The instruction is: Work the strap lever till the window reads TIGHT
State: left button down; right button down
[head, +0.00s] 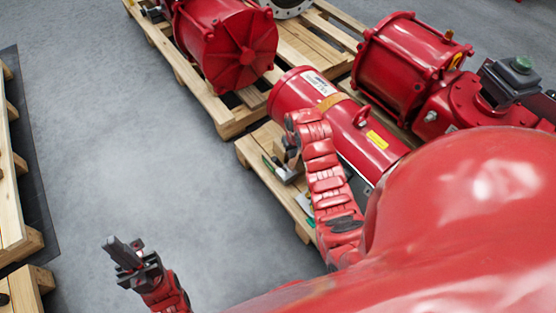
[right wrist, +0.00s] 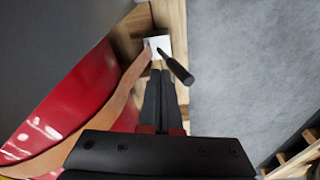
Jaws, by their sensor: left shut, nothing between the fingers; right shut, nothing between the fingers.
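The strap (right wrist: 118,92) is a tan band running over the red cylinder in the right wrist view; it also shows on the cylinder in the head view (head: 333,101). The lever (right wrist: 178,66) has a thick black grip and slants down to the right from a small white plate (right wrist: 153,42). No lettering can be read on the plate. My right gripper (right wrist: 161,76) is shut and empty, its fingertips just below the lever; whether they touch it I cannot tell. My left gripper (head: 122,252) is shut and empty over the floor, far from the strap.
The strapped red cylinder (head: 378,148) lies on a wooden pallet (head: 255,150). Larger red actuators (head: 225,45) stand behind and to the right (head: 400,65). Another pallet (head: 12,225) is at the left edge. The grey floor (head: 125,130) between is clear.

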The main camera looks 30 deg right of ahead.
jog(key=d+r+t+p, duration=0.1)
jog(key=d+r, duration=0.3)
jog(key=r, duration=0.9)
jog(key=shift+w+r+h+p, duration=0.15)
jog(key=shift+r+h+p, duration=0.15)
jog(key=shift+p, duration=0.15)
